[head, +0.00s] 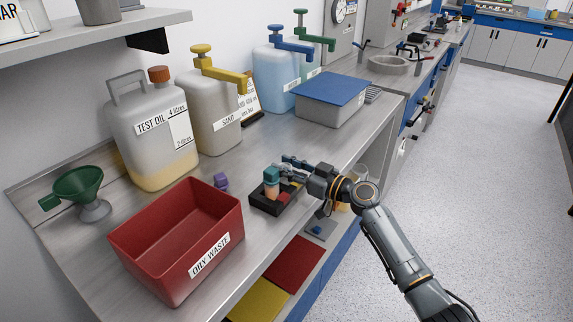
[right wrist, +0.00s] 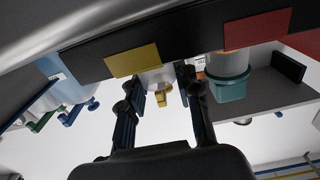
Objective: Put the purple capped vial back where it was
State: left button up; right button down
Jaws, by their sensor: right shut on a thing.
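A purple cap-like object (head: 221,182), the only purple thing I see, is on the bench just behind the red bin. The bin's rim hides its lower part. A small black tray (head: 262,205) lies to its right. A teal-capped vial (head: 271,177) with an orange body stands upright in the tray; it also shows in the right wrist view (right wrist: 231,87). My right gripper (head: 289,164) is at the tray's back right side, right of the teal cap and well apart from the purple object. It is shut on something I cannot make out. My left gripper is out of view.
The red oily waste bin (head: 150,240) stands at the front left. Behind are the test oil jug (head: 150,155), the sand container (head: 208,125) and a green funnel (head: 78,185). A blue-lidded box (head: 325,110) is farther right. Bare bench lies between tray and containers.

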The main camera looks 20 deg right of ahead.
jog(key=c, duration=1.2)
grip_release()
jog(key=shift+b+v, duration=1.65)
jog(key=shift+v, duration=4.35)
